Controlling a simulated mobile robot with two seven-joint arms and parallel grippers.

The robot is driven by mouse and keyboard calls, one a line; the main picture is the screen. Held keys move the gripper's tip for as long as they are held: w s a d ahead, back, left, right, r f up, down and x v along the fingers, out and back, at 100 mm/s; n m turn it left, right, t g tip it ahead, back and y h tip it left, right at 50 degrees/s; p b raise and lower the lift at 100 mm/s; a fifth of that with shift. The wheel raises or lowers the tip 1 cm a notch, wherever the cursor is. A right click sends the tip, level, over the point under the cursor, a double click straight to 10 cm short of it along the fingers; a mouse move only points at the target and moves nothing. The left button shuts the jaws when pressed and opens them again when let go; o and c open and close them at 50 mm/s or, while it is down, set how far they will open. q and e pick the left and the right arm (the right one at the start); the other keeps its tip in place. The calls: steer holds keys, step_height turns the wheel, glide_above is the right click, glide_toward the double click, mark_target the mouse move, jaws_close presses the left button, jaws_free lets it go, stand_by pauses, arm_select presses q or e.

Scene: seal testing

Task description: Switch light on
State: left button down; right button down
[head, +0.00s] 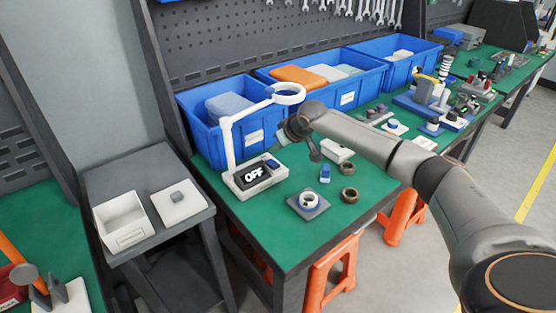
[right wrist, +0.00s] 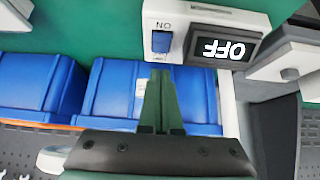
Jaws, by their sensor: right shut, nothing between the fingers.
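A white ring lamp (head: 228,140) stands on the green table, with a ring head on a bent arm. Its white base (head: 240,187) carries a dark display (head: 252,175) that reads OFF and a blue rocker switch (head: 272,163). In the right wrist view the display (right wrist: 224,49) reads OFF upside down, and the blue switch (right wrist: 161,41) lies beside it under the letters ON. My right gripper (head: 277,146) is shut and empty, close to the switch. Its fingertips (right wrist: 160,73) line up with the switch; whether they touch it is unclear. My left gripper is out of view.
Blue bins (head: 221,125) stand behind the lamp. A white block (head: 337,150), a small blue part (head: 325,174), brown rings (head: 349,195) and a grey plate with a white ring (head: 308,204) lie to the right. A grey side table (head: 143,164) stands left.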

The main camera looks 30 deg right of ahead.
mark_target(274, 164)
steer(key=shift+s+f, duration=0.2)
steer(key=shift+f, duration=0.75)
steer(key=shift+s+f, duration=0.15)
steer(key=shift+f, duration=0.8)
steer(key=shift+f, duration=0.1)
steer(key=shift+s+f+t, duration=0.15)
steer(key=shift+f+t, duration=0.15)
steer(key=shift+r, duration=0.1)
steer(key=shift+d+r+p, duration=0.1)
steer(key=shift+r+p, duration=0.65)
steer(key=shift+p, duration=0.35)
